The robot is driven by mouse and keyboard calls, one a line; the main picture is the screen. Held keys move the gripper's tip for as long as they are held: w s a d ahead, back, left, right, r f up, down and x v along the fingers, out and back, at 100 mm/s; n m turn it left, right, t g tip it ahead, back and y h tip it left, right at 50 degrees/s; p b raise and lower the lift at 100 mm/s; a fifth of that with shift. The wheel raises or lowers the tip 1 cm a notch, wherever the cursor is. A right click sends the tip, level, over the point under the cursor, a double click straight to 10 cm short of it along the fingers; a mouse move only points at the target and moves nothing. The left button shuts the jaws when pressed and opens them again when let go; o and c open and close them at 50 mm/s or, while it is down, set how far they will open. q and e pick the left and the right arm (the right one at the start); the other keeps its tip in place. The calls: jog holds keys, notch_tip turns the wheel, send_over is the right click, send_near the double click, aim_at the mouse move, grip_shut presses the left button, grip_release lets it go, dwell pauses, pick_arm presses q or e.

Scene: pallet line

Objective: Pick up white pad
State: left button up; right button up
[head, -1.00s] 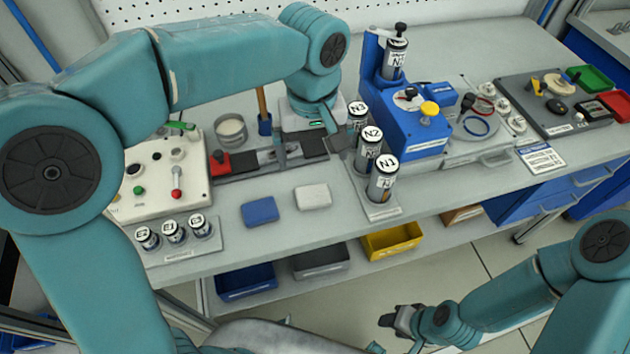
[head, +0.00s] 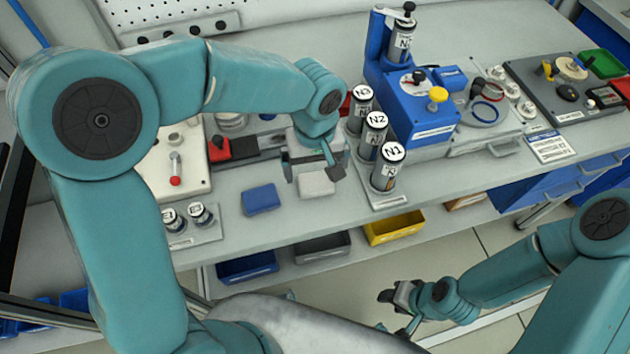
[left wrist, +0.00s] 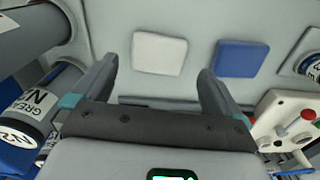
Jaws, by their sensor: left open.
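The white pad (head: 317,184) lies flat on the grey bench, right of the blue pad (head: 262,198). In the left wrist view the white pad (left wrist: 159,53) shows ahead of the fingers, toward the left finger, and the blue pad (left wrist: 241,58) lies to its right. My left gripper (head: 314,176) is open and empty, above the white pad and partly covering it in the head view. The open fingers also show in the left wrist view (left wrist: 158,88). My right gripper (head: 392,297) is low in front of the bench, away from the pads; its jaws are too small to read.
The N1 canister (head: 388,168) and other grease canisters stand in a rack close right of my left gripper. A control box (head: 170,180) is at left. Blue (head: 247,267), grey and yellow (head: 394,228) bins sit below the bench edge.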

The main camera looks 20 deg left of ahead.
aim_at(315, 182)
pick_arm(q)
jog(key=f, duration=0.4)
jog(key=shift+w+f, duration=0.15)
jog(key=shift+w, duration=0.1)
jog(key=shift+s+f, duration=0.1)
jog(key=shift+f, duration=0.15)
jog(key=c, duration=0.9)
jog(key=shift+c, duration=0.2)
notch_tip(315, 182, up, 20)
jog(key=p, duration=0.1)
jog(key=shift+o, duration=0.4)
